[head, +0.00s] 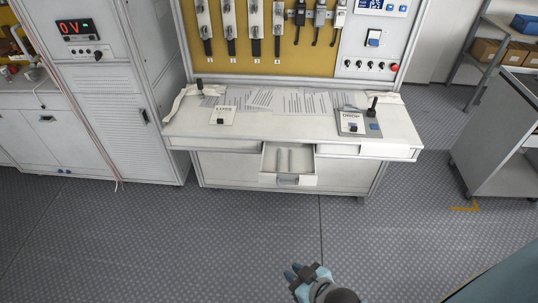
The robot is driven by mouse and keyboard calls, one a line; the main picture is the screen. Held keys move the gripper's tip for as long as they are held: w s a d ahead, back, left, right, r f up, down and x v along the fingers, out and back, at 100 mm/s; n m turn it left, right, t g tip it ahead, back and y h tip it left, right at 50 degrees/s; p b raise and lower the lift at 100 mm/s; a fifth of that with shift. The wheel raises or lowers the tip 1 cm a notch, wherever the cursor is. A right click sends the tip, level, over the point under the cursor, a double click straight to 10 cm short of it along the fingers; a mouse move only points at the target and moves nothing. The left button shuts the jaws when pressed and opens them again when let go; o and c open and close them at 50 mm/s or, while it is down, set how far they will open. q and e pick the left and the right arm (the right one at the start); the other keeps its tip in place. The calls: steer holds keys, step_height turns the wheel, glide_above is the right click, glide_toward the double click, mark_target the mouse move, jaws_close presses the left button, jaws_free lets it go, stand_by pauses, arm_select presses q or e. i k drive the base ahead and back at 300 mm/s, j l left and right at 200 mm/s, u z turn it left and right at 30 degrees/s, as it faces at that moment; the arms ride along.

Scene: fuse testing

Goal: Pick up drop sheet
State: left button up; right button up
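The drop sheet (352,118), a small white card with dark lettering that reads like "DROP", lies on the right part of the workbench top. It rests on a grey clipboard-like plate with a black upright piece and small blue parts beside it. My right gripper (298,273) shows at the bottom centre, in front of the bench and well apart from the sheet. It is small and seen from above, and whether its fingers are apart is unclear. I see nothing held in it. My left gripper is out of view.
An open drawer (289,181) juts from the bench front. A grey cart (500,135) stands at right. The floor in front is clear.

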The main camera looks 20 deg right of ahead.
mark_target(351, 122)
steer(key=z, duration=1.45)
steer(key=i+l, duration=0.35)
steer(key=i, duration=0.15)
steer(key=i+l+u, duration=0.75)
steer(key=u, duration=0.75)
